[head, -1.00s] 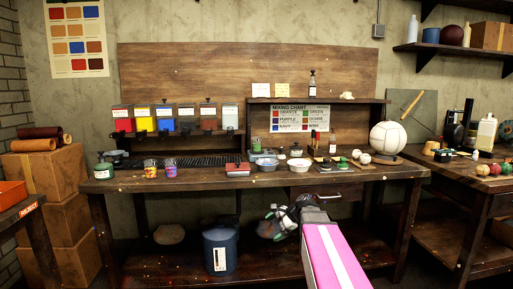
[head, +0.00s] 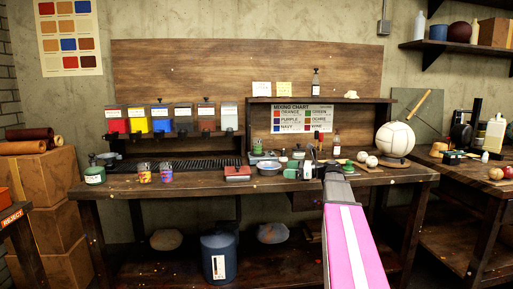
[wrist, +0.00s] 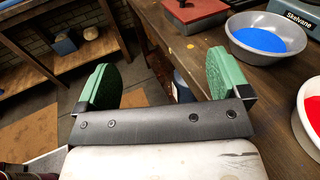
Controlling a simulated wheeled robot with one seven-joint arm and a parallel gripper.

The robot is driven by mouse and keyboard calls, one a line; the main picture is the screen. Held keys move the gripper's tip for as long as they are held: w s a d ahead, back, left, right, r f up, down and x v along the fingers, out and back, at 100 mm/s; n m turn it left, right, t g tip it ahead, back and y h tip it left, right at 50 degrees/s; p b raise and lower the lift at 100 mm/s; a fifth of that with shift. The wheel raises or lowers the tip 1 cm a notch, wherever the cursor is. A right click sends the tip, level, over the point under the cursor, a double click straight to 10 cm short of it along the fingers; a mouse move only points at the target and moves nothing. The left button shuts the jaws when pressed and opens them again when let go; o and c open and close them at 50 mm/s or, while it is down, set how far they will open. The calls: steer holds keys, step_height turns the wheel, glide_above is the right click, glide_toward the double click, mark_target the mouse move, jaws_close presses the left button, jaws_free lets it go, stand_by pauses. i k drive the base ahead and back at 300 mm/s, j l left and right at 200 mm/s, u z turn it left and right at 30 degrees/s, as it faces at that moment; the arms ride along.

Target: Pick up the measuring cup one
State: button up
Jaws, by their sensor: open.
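No object in view is plainly marked as measuring cup one, and I cannot tell which it is. A small grey vessel (head: 108,158) at the back left of the bench may be a cup, but it is too small to be sure. My gripper (head: 319,170) is at the bench's front edge, right of centre. In the wrist view its green fingers (wrist: 161,74) are wide apart with nothing between them; the bench edge and floor show beyond.
A grey bowl of blue paint (wrist: 266,50) and a bowl of red (wrist: 311,112) sit right of my fingers. A red-topped box (wrist: 194,12) and a scale (wrist: 297,12) are behind. A white ball (head: 394,140) stands at the bench's right.

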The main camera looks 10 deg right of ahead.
mark_target(258, 142)
steer(key=i, duration=1.25)
